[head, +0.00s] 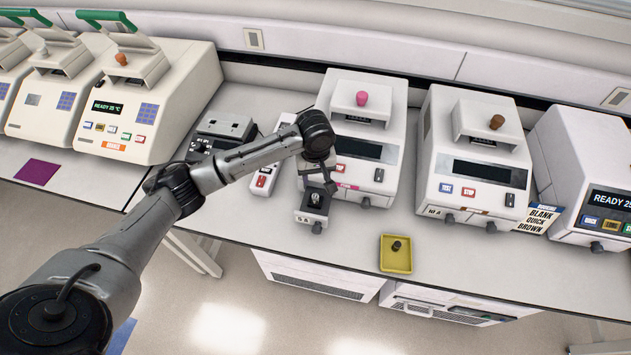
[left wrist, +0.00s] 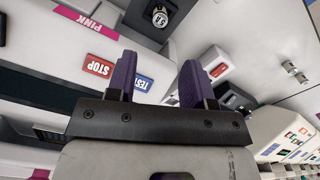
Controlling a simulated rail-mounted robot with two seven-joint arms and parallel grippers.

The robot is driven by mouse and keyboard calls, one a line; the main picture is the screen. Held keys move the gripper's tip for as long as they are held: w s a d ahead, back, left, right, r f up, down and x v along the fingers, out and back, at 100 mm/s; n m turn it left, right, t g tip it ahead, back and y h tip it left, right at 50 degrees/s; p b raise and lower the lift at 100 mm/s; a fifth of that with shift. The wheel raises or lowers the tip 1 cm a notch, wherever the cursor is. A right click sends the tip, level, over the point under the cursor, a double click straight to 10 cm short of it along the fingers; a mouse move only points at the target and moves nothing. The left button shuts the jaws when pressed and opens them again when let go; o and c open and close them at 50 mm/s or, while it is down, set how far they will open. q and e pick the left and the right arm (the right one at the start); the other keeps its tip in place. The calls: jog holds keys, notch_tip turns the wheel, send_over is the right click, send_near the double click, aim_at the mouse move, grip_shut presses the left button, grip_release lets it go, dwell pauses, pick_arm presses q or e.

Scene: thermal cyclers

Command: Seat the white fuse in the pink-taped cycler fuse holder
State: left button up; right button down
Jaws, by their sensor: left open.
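The pink-taped cycler (head: 395,115) is a white unit with a pink knob, in the middle of the head view. Its pink tape also shows in the left wrist view (left wrist: 76,16). A dark fuse holder (head: 314,203) labelled 5 A sits at its front left; it shows at the top of the left wrist view (left wrist: 158,16). A small pale piece with metal ends, apparently the white fuse (left wrist: 296,73), lies on the bench in the left wrist view; my arm seems to hide it in the head view. My left gripper (head: 317,182) is open and empty above the cycler's front; its purple fingers show in the wrist view (left wrist: 157,82).
A yellow tray (head: 396,268) with a dark cap stands near the bench's front edge. A power strip (head: 263,181) and dark adaptor (head: 224,127) lie left of the cycler. A second cycler (head: 478,150) stands to its right. The bench between holder and tray is clear.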

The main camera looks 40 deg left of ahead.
pick_arm(q)
jog(key=s+d+f+m+t+h, duration=0.2)
jog(key=s+d+f+m, duration=0.7)
jog(key=s+d, duration=0.5)
jog(key=s+a+m+t+y, duration=0.1)
jog(key=s+a+m, duration=0.2)
jog(key=s, duration=1.4)
jog(key=shift+r+t+y, duration=0.3)
jog(key=shift+y, duration=0.1)
jog(key=shift+r, duration=0.1)
